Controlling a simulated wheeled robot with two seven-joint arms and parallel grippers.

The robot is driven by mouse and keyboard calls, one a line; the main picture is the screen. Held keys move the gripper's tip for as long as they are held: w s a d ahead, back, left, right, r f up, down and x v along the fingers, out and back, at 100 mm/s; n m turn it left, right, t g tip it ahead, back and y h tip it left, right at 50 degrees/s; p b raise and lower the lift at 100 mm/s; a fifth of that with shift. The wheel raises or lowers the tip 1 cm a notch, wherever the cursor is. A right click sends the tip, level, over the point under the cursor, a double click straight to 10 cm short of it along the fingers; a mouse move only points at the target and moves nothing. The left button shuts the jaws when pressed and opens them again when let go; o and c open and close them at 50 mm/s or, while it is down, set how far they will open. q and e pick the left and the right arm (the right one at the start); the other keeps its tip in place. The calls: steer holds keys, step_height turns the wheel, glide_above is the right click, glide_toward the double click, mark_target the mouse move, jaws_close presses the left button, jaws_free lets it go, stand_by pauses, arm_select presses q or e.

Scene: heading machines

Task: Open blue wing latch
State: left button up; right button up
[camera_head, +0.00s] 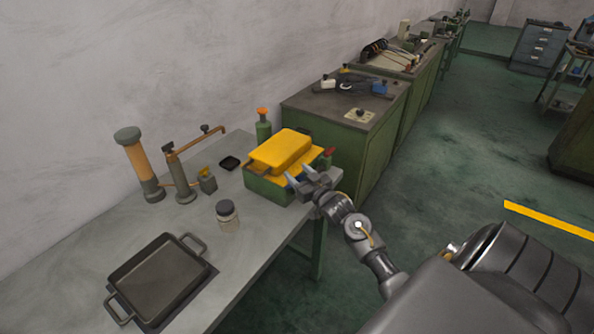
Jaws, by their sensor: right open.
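A green box (262,188) with a yellow top (283,150) stands at the far right end of the grey table. Small blue parts show on its right-hand side, one of them a blue piece (323,164) near a red piece (330,152). I cannot tell clearly which of them is the wing latch. My right gripper (296,176) is open at the box's near right side, its fingers pointing at it. The fingers hide part of that side, and contact cannot be told. My left gripper is not in view.
On the table (245,262) are a black tray with handles (158,280), a lidded jar (227,214), an orange cylinder (138,160), a pump-like device (180,175) and a green bottle (263,130). A green cabinet (375,145) stands behind the box. The floor at right is open.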

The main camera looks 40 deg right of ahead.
steer(key=shift+w, duration=0.45)
steer(key=shift+c, duration=0.2)
steer(key=c, duration=0.9)
steer(key=n+y, duration=0.1)
steer(key=y, duration=0.1)
steer(key=shift+n+y, duration=0.3)
steer(key=shift+c, duration=0.2)
steer(key=n+y+b, duration=0.1)
steer(key=y, duration=0.1)
steer(key=shift+a+f+n+y, duration=0.1)
steer(key=shift+n+y, duration=0.3)
steer(key=shift+a+n+g+y+b, duration=0.2)
steer(key=shift+n+g+y+b, duration=0.3)
steer(key=shift+y, duration=0.4)
